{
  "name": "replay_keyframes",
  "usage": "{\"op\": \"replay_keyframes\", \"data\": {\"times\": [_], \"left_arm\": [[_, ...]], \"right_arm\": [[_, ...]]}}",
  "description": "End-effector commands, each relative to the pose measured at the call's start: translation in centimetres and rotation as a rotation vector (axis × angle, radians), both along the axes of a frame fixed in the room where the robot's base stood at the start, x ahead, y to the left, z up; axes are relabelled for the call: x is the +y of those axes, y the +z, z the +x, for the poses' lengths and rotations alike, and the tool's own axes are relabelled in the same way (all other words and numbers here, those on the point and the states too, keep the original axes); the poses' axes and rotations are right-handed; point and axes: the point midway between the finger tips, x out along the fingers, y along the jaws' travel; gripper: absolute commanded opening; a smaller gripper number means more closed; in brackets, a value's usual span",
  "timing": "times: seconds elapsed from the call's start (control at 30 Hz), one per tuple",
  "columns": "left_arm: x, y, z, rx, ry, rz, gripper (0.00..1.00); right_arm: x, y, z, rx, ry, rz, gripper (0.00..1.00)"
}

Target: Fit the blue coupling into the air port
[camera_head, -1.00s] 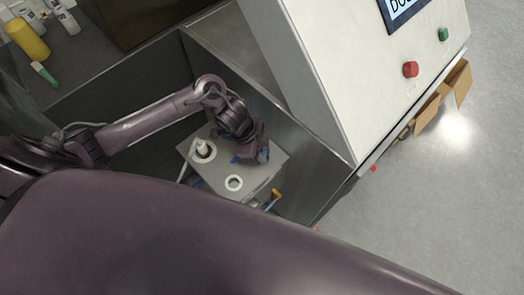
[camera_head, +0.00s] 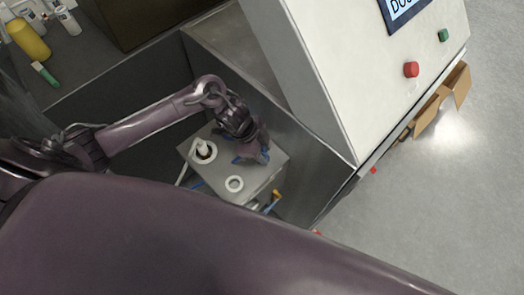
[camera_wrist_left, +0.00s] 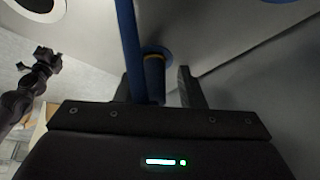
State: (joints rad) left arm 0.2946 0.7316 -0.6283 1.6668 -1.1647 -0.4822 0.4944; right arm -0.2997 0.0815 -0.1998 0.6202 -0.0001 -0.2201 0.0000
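My left gripper (camera_head: 254,158) is low over the grey box in the head view. In the left wrist view its two dark fingers (camera_wrist_left: 161,88) are apart. Between them is a short blue cylinder with an orange-brown ring, which looks like the blue coupling (camera_wrist_left: 155,75). A gap shows between it and the right finger. A blue hose (camera_wrist_left: 128,40) runs down beside the left finger. Blue parts also show beside the gripper in the head view. I cannot make out the air port or whether the coupling touches it. A dark jointed arm end (camera_wrist_left: 40,70) shows at left; I cannot tell its finger state.
The grey box (camera_head: 213,176) carries a white ring (camera_head: 234,184) and a white fitting (camera_head: 203,151). It stands inside a metal basin (camera_head: 308,165). A white control panel (camera_head: 350,75) with red and green buttons rises to the right. Bottles (camera_head: 28,40) stand at upper left.

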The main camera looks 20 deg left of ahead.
Motion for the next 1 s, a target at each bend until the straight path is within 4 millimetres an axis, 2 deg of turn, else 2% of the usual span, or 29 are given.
{"op": "replay_keyframes", "data": {"times": [0.03,0.23,0.33,0.47,0.8,1.0], "left_arm": [[0.0,-1.6,-1.6,0.038,-0.013,0.011,0.43],[-0.1,-1.5,-1.6,0.039,-0.014,0.010,0.43],[-0.1,-0.7,-1.6,0.038,-0.014,0.010,0.43],[0.5,1.0,-1.6,0.035,-0.015,0.010,0.43],[3.3,8.3,-1.9,0.024,-0.011,0.008,0.43],[4.2,10.8,-2.0,0.025,-0.010,0.005,0.43]], "right_arm": [[0.0,-0.3,0.0,0.000,0.000,0.000,0.36],[0.0,-0.2,0.0,0.000,0.000,0.000,0.36],[0.0,0.2,0.0,0.000,0.000,0.000,0.36],[0.1,0.3,-0.1,0.001,-0.001,0.002,0.36],[0.2,-0.1,0.0,0.000,-0.001,0.002,0.36],[0.2,-0.3,-0.2,0.003,-0.001,0.003,0.36]]}}
